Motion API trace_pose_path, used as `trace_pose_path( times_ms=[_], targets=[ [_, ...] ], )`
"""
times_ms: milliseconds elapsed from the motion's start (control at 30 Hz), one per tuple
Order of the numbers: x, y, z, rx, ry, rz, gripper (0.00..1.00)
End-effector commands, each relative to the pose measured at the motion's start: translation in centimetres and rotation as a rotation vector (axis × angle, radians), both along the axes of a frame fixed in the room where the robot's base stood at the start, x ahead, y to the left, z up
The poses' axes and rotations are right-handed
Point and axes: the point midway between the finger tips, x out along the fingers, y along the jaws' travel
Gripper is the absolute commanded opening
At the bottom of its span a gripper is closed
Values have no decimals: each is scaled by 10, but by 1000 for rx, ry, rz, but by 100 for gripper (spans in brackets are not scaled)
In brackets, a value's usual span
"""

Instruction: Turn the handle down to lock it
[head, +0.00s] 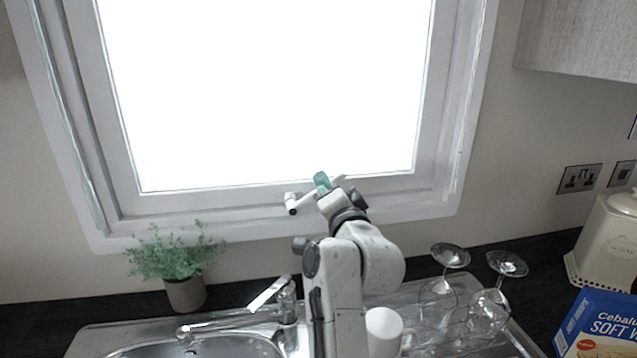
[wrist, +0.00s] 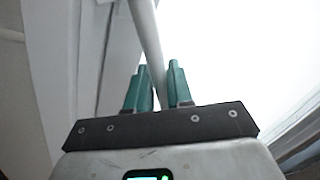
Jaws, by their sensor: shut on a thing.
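The window handle (head: 303,201) is a white bar at the bottom of the window frame, with a dark round end at its left. It lies close to level, rising slightly to the right. My gripper (head: 323,183) has teal fingers and is at the bar, to the right of the dark end. In the wrist view the bar of the handle (wrist: 147,35) runs down between the two teal fingers of my gripper (wrist: 159,85), which are shut on it. My wrist hides part of the handle in the head view.
Below the window are a sink with a tap (head: 287,300), a potted plant (head: 182,268) at left, a white mug (head: 384,332) and upturned wine glasses (head: 489,310) at right. A blue box (head: 600,325) and a cream canister (head: 606,242) stand further right.

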Motion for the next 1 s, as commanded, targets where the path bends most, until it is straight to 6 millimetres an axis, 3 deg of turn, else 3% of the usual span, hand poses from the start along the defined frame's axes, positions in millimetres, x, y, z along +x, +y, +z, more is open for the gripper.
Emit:
trace_pose_path(
  times_ms=[500, 1000],
  targets=[
    [3, -11, -35, 415, 125, 0, 0],
    [3, -13, -49, 570, 168, -1, 0]
  ],
)
